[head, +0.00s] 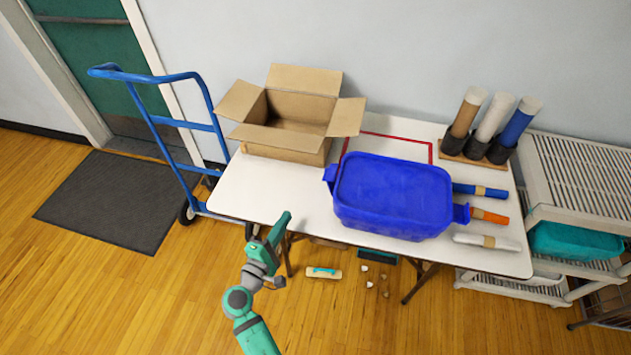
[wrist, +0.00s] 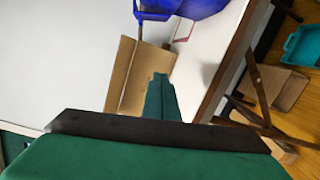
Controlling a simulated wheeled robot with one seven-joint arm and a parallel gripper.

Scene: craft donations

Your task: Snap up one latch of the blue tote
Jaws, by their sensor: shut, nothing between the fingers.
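The blue tote (head: 393,190) stands on the white table with its lid on. A blue latch (head: 330,175) sticks out at its left end, and another latch (head: 461,214) at its right end. Whether each latch is up or down is too small to tell. My gripper (head: 284,220) is at the table's front left edge, left of the tote and apart from it. Its fingers are shut and empty. In the wrist view my shut fingers (wrist: 160,92) point toward the cardboard box, and part of the blue tote (wrist: 195,8) shows at the top.
An open cardboard box (head: 290,148) stands at the table's back left. Rolls (head: 480,190) lie right of the tote, and upright tubes (head: 490,120) stand behind them. A blue hand truck (head: 165,120) is left of the table. The table's front left (head: 270,195) is clear.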

